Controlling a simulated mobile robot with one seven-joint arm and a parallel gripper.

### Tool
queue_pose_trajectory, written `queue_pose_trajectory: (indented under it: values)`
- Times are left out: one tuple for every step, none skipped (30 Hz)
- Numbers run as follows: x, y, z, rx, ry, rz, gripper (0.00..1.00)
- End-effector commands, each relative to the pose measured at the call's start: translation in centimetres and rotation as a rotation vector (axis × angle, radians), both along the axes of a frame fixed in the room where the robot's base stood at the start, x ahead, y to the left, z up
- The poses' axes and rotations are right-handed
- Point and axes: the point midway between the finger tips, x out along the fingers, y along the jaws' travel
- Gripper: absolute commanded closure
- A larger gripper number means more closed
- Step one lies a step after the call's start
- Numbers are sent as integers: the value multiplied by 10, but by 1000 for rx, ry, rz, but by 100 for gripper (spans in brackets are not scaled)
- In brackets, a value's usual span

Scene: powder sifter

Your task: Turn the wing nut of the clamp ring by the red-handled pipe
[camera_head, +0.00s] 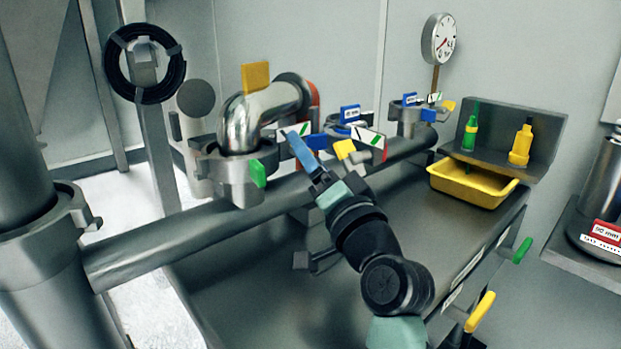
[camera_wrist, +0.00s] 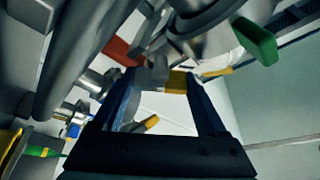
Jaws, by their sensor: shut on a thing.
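The metal elbow pipe (camera_head: 258,108) stands left of centre in the head view, with a red handle (camera_head: 312,92) behind its right end. The red piece also shows in the wrist view (camera_wrist: 121,50). A clamp ring (camera_head: 222,166) with a green wing (camera_head: 258,173) sits at the pipe's foot. My gripper (camera_head: 299,142) reaches in from the lower right, just right of this ring. In the wrist view, its fingers (camera_wrist: 162,80) stand apart and are shut on the wing nut, seen as a yellow piece (camera_wrist: 177,80). The exact contact is partly hidden.
A long horizontal pipe (camera_head: 190,235) runs below the clamps. White labels and a blue fitting (camera_head: 350,113) crowd the space by my gripper. A yellow tray (camera_head: 470,184) and two bottles stand to the right. The grey tabletop (camera_head: 240,290) in front is mostly clear.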

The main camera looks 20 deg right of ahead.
Motion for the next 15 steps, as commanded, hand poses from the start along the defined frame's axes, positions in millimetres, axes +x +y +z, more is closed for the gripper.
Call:
queue_pose_trajectory:
  values:
    - [0,0,-3,-8,-3,0,81]
    - [0,0,-3,-13,-4,0,81]
    - [0,0,-2,-18,-6,0,81]
    - [0,0,-2,-21,-7,0,81]
    - [0,0,-1,-24,-8,-1,81]
    - [0,0,-1,-26,-9,0,81]
    - [0,0,-1,-27,-10,0,81]
    - [0,0,-1,-29,-9,0,81]
    - [0,0,0,-30,-9,0,81]
    - [0,0,0,-30,-9,0,81]
    - [0,0,0,-30,-9,0,81]
    - [0,0,0,-30,-9,0,81]
    - [0,0,0,-30,-9,0,81]
    - [0,0,0,-30,-9,0,81]
    - [0,0,0,-30,-9,0,81]
